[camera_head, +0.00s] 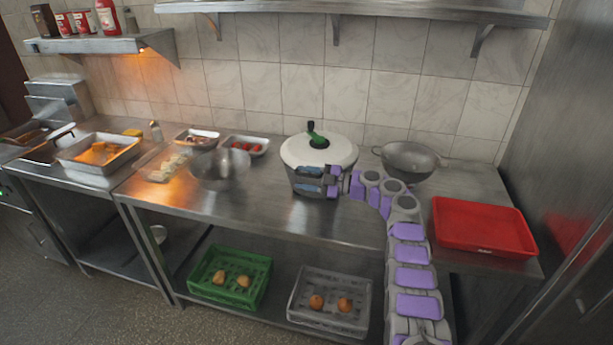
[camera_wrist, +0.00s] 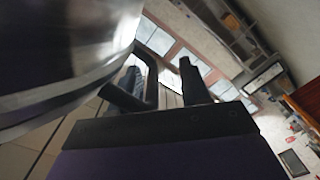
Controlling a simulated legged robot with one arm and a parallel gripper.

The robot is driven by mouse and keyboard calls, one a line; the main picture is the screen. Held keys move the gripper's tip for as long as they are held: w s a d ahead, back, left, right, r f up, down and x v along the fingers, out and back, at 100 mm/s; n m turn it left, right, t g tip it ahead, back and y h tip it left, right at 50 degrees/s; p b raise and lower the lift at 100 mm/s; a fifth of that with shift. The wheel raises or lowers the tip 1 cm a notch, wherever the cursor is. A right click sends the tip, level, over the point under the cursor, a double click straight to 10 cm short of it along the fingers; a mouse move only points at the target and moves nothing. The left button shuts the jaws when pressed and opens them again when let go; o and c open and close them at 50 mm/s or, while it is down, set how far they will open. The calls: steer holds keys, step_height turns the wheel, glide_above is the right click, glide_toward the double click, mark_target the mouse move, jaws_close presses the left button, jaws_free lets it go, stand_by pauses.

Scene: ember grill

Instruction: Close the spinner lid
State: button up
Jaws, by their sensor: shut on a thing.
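The spinner lid (camera_head: 318,150) is white and round with a green centre and a dark upright knob. It sits on top of the grey spinner bowl (camera_head: 298,181) on the steel counter. I cannot tell whether the lid is fully seated. My gripper (camera_head: 311,179) is at the front of the spinner, just below the lid's rim, with its fingers across the bowl's front. In the wrist view, the shiny curved spinner wall fills the left side beside my dark gripper fingers (camera_wrist: 168,82).
A metal colander (camera_head: 408,160) stands right of the spinner, close to my arm. A red tray (camera_head: 484,227) lies at the counter's right end. A clear bowl (camera_head: 220,168) and food trays (camera_head: 246,145) are left. Wall shelves (camera_head: 360,8) hang above. Counter left of the spinner's front is free.

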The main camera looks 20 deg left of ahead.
steer(key=shift+w+d+f, duration=0.15)
steer(key=shift+w+f, duration=0.05)
steer(key=shift+f, duration=0.2)
steer(key=shift+w+d, duration=0.1)
steer(key=shift+d, duration=0.05)
steer(key=shift+w+d+f+p, duration=0.15)
steer(key=shift+d+p, duration=0.15)
steer(key=shift+d, duration=0.6)
steer(key=d, duration=0.4)
steer(key=d+p, duration=0.1)
steer(key=d, duration=0.4)
steer(key=d+r+p, duration=0.1)
steer(key=d, duration=0.4)
steer(key=shift+s+d+r, duration=0.1)
steer(key=shift+s+d, duration=0.05)
steer(key=shift+s, duration=0.1)
